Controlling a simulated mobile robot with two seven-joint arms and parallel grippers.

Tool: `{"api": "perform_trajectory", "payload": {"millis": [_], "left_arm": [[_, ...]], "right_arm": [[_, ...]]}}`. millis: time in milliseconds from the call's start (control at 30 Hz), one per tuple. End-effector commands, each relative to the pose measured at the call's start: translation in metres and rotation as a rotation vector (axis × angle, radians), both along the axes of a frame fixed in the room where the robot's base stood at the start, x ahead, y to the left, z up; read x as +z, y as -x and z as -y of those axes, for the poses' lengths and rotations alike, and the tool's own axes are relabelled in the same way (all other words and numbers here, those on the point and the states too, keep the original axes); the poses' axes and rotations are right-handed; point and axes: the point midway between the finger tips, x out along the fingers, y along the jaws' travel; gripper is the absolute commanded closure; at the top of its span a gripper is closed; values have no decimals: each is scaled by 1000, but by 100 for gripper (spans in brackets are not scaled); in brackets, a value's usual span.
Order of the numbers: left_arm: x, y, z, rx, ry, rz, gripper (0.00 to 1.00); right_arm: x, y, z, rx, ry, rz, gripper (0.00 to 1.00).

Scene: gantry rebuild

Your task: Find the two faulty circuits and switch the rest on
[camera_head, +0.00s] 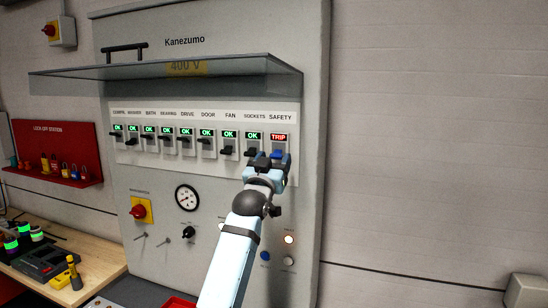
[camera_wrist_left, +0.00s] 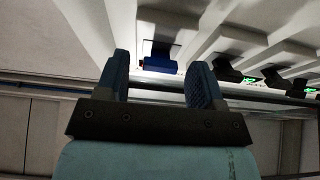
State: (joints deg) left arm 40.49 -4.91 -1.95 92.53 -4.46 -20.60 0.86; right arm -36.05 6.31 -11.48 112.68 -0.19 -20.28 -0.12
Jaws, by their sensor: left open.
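The grey Kanezumo panel (camera_head: 310,100) carries a row of labelled breakers, COMPR on the left to SAFETY on the right. The SAFETY breaker's display (camera_head: 279,137) reads a red TRIP; the other displays, such as SOCKETS (camera_head: 254,136), read a green OK. The SAFETY lever (camera_head: 286,155) is blue and partly hidden by my gripper; the other levers are black. The FAN lever (camera_head: 226,151) sits lower than those to its left. My left gripper (camera_head: 268,158) is open at SAFETY. In the left wrist view its fingers (camera_wrist_left: 157,82) stand either side of the blue lever (camera_wrist_left: 160,61); contact is unclear.
A clear raised cover (camera_head: 170,68) juts out above the breakers. A rotary isolator (camera_head: 140,210), a gauge (camera_head: 187,197) and a lit lamp (camera_head: 289,239) are below. A red lock-off board (camera_head: 62,150) and a wooden bench (camera_head: 100,262) stand left.

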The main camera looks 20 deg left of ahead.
Motion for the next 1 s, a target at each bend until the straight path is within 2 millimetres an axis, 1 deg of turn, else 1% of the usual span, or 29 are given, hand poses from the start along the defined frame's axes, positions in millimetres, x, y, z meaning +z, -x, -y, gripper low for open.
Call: {"api": "perform_trajectory", "payload": {"millis": [267, 300, 467, 500, 533, 767, 1000], "left_arm": [[0, -2, 0, 0, 0, -1, 38], [0, -2, 0, 0, 0, -1, 41], [0, -2, 0, 0, 0, -1, 77], [0, -2, 0, 0, 0, -1, 87], [0, -2, 0, 0, 0, -1, 88], [1, -2, 0, 0, -1, -16, 88], [7, 0, 0, -1, -4, -112, 88]], "right_arm": [[-2, -3, -2, -8, -6, -2, 38], [-2, -4, -1, -8, -6, -1, 38], [-1, -4, -1, -5, -3, 1, 38], [-1, -4, -1, -3, -3, 2, 38], [0, -4, -1, -3, -3, 2, 38], [3, -5, -3, 0, -6, 9, 38], [3, -4, -3, 1, -6, 7, 38]]}}
